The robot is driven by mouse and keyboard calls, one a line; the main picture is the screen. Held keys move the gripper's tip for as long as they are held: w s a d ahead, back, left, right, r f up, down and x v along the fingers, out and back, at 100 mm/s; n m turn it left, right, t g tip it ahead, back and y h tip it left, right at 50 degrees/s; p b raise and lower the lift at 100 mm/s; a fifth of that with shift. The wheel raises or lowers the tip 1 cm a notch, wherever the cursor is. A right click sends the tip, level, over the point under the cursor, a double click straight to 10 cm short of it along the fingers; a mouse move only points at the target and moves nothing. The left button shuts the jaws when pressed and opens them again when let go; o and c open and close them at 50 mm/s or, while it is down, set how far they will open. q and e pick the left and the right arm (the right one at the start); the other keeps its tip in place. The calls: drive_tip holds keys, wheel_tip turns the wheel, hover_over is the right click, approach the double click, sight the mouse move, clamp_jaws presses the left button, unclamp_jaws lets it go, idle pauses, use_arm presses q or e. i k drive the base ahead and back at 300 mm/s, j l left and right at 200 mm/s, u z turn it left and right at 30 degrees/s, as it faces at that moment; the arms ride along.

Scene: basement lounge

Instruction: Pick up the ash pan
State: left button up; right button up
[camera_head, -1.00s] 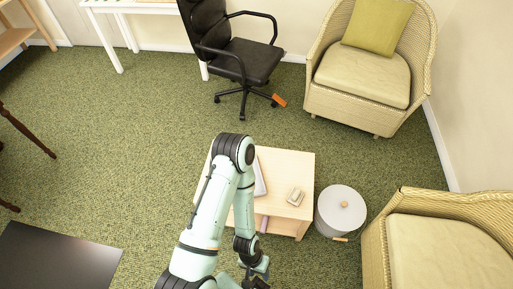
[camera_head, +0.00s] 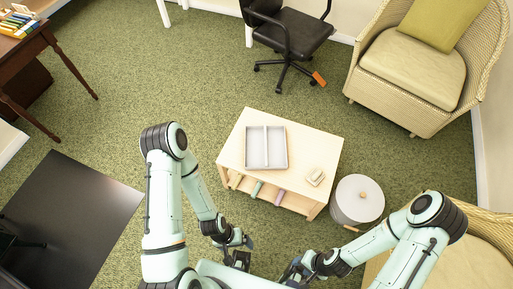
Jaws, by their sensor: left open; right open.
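No object here is plainly an ash pan. A grey, two-compartment open tray (camera_head: 265,147) lies on the pale wooden table and looks empty. A round grey lidded bin (camera_head: 357,199) with a wooden knob stands on the carpet right of the table. I cannot tell whether either is the ash pan. My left gripper (camera_head: 240,258) is open, in front of the table's near side, apart from the tray. My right gripper (camera_head: 293,270) is open, low in front of the table and left of the bin, touching neither. Its fingertips are small and partly hidden by the arm.
The low table (camera_head: 305,150) also bears a small beige block (camera_head: 315,177), with several items on its shelf. Wicker armchairs (camera_head: 425,70) stand at right, a black office chair (camera_head: 290,35) behind. A black panel (camera_head: 70,215) lies left. Carpet between is clear.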

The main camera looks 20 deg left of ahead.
sight(266, 146)
drive_tip(key=u, duration=0.5)
drive_tip(key=i+j+u, duration=0.3)
drive_tip(key=i+j, duration=0.6)
drive_tip(key=j, duration=0.1)
